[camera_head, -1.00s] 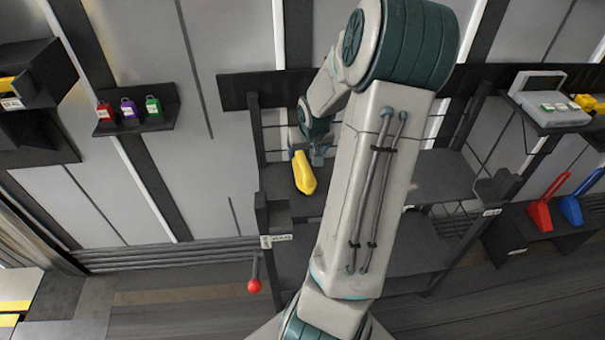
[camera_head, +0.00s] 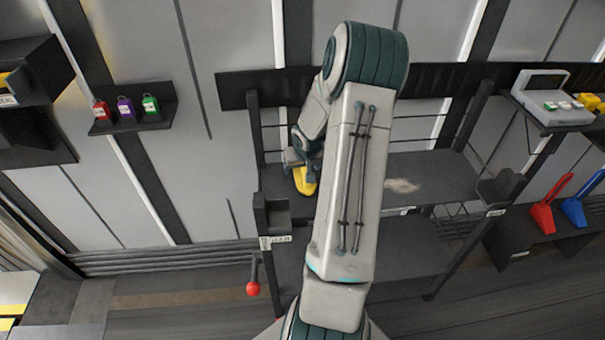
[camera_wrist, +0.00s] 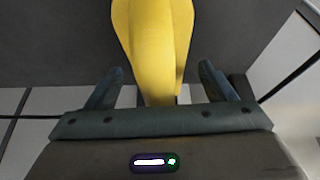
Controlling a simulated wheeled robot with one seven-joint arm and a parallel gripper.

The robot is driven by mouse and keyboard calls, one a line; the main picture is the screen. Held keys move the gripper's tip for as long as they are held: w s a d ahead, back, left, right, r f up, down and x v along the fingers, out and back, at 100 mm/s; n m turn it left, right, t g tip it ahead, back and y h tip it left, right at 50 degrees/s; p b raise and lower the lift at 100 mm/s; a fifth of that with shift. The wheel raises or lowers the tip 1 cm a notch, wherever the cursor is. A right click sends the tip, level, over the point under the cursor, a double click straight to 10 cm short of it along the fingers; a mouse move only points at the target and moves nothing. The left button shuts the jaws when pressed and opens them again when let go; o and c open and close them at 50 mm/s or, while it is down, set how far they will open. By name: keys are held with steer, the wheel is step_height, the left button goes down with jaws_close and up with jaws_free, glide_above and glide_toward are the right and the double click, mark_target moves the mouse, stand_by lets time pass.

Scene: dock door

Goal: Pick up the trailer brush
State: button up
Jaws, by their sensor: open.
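A long yellow thing (camera_head: 305,181) lies on the left part of the rack's upper shelf, partly hidden by my gripper (camera_head: 300,160). No bristles show on it, so I cannot tell whether it is the trailer brush. In the wrist view the yellow thing (camera_wrist: 155,40) has a narrow end between the two fingers of my gripper (camera_wrist: 160,75) and widens away from them. The fingers are open, with gaps on both sides of it. A red (camera_head: 548,208) and a blue (camera_head: 580,205) tool with upright handles stand at the right.
The dark rack (camera_head: 435,178) has posts at its sides and a pale patch on its upper shelf. Three coloured padlocks (camera_head: 126,108) stand on a small wall shelf. A grey device (camera_head: 548,98) sits on the right shelf.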

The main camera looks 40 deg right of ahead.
steer(key=c, duration=1.1)
steer(key=shift+r, duration=0.1)
